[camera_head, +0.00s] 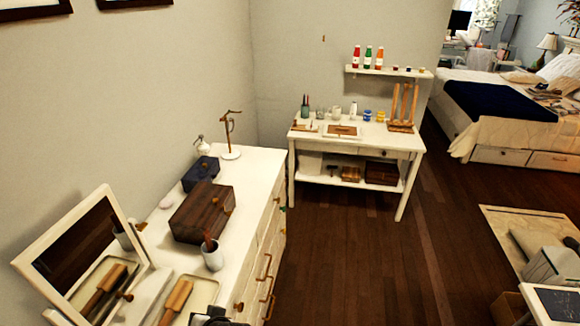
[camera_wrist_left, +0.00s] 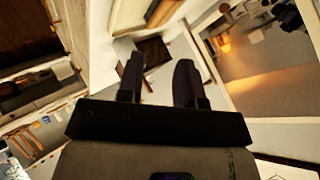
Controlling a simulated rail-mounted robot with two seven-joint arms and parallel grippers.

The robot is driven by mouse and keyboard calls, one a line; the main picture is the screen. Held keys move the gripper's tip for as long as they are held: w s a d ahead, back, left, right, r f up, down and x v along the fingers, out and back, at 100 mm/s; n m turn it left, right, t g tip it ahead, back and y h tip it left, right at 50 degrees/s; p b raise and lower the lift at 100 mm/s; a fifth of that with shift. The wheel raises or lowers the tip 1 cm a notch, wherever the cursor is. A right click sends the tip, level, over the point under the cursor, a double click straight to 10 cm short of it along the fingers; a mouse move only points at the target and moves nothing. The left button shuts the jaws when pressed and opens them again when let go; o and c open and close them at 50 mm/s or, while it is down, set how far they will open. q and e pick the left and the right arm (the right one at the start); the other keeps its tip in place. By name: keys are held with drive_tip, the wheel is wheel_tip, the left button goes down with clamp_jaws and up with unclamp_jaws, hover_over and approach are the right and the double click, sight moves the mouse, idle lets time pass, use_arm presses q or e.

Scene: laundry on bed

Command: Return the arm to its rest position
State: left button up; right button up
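My left gripper (camera_wrist_left: 160,68) shows in the left wrist view. Its two dark fingers stand apart with nothing between them, and only blurred, tilted background lies beyond. In the head view neither gripper can be made out clearly. A dark shape cut off at the bottom edge, by the dresser front, cannot be identified. My right gripper does not show in either view.
A white dresser (camera_head: 262,165) holds a wooden box (camera_head: 203,212), a dark blue box (camera_head: 200,173), a cup (camera_head: 213,256) and a tilted mirror (camera_head: 85,255). A white desk (camera_head: 408,142) stands behind. The wooden floor (camera_head: 385,255) between is clear. A bed (camera_head: 470,80) is far right.

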use_arm(q)
drive_tip(key=s+f+m+g+h+b, duration=0.1)
drive_tip(key=s+f+h+b, duration=0.2)
drive_tip(key=s+f, duration=0.55)
drive_tip(key=s+a+f+g+h+b, duration=0.15)
drive_tip(key=s+f+b, duration=0.3)
drive_tip(key=s, duration=0.65)
drive_tip(key=s+f+m+h+b, duration=0.1)
drive_tip(key=s+f+h+b, duration=0.2)
drive_tip(key=s+f, duration=0.5)
wheel_tip(320, 180, up, 31)
drive_tip(key=s+p, duration=0.1)
drive_tip(key=p, duration=2.8)
drive_tip(key=shift+f, duration=0.2)
drive_tip(key=shift+d, duration=0.1)
